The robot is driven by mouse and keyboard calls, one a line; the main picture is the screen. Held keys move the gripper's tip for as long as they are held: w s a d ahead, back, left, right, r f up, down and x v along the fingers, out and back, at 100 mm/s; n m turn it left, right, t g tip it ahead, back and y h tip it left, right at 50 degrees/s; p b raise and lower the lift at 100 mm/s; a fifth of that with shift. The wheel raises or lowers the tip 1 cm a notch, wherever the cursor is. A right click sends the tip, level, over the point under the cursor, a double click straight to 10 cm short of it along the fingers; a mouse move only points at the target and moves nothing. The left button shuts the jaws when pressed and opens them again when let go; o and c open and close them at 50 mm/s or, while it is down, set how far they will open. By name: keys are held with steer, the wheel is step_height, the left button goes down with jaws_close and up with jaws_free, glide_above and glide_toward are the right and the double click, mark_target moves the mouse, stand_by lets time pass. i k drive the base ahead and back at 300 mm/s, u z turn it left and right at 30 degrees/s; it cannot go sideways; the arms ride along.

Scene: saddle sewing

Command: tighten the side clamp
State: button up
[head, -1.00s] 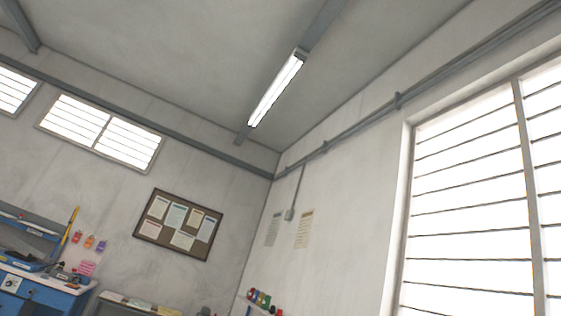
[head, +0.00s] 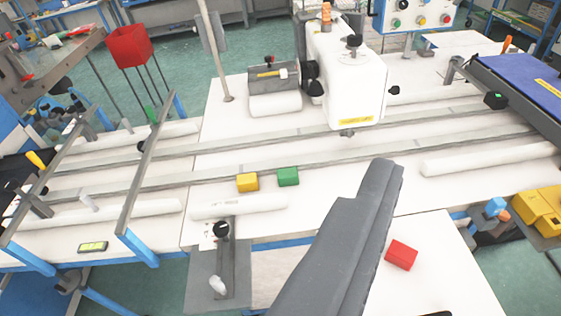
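A bracket with a black round knob (head: 221,230) stands on a grey plate (head: 203,285) at the front edge of the white table, with a small pale piece at its lower end. Another dark knob with a green mark (head: 495,99) sits on the rail at the right. I cannot tell which of these is the side clamp. A white sewing machine (head: 345,85) stands at the back middle. A long dark grey part (head: 345,240), perhaps part of my arm, rises from the bottom and covers some of the table. My gripper's fingers are not visible.
Yellow (head: 247,182) and green (head: 288,176) blocks lie by the front rail. A red block (head: 401,255) lies at lower right. A red bin (head: 129,46) stands on thin legs at the left. A blue panel (head: 525,85) lies at the right. Open white tabletop lies between the rails.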

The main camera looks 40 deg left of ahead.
mark_target(221, 229)
steer(key=u, duration=1.05)
